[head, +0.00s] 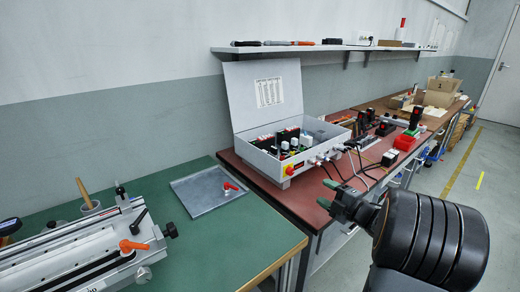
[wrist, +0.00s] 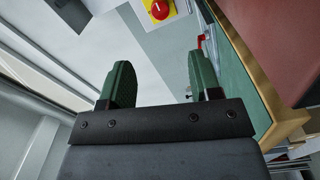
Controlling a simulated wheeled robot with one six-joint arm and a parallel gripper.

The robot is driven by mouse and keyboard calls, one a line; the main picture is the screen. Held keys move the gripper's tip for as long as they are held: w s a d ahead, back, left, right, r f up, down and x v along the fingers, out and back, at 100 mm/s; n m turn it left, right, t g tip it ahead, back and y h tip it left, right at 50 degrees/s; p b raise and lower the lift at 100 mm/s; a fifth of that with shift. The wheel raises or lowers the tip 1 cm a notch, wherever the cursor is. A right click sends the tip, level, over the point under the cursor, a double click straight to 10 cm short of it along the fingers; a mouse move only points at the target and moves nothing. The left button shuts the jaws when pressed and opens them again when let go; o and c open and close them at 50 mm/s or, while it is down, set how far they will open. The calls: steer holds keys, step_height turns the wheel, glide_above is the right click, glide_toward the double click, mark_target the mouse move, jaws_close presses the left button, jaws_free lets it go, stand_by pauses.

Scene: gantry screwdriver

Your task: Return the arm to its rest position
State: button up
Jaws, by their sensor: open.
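My gripper (head: 344,201) is at the right in the head view, held in front of the bench with the brown-red top. It points left, away from my dark ribbed arm. In the wrist view my gripper (wrist: 158,84) shows two green fingers standing well apart. Nothing is between them, so it is open and empty. Neither finger appears to touch anything.
An open grey control box (head: 292,150) with a red-yellow switch stands on the red bench (head: 262,184). A green bench (head: 225,250) carries a grey tray (head: 208,190), an orange-handled tool and a clamp machine (head: 80,250).

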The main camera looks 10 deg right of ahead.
steer(key=a+r+m+g+h+p, duration=0.4)
steer(key=r+m+h+p, duration=0.7)
steer(key=r+m+p, duration=0.3)
steer(key=s+a+r+m+g+y+p, duration=0.2)
steer(key=s+a+m+g+p, duration=0.1)
steer(key=s+a, duration=0.4)
steer(key=s+a+r+m+g+y+p, duration=0.1)
steer(key=s+a+g+p, duration=0.4)
steer(key=s, duration=0.5)
steer(key=shift+s+a+r+m+g+y, duration=0.4)
steer(key=shift+a+r+m, duration=0.35)
steer(key=shift+a+m, duration=0.45)
stand_by(0.6)
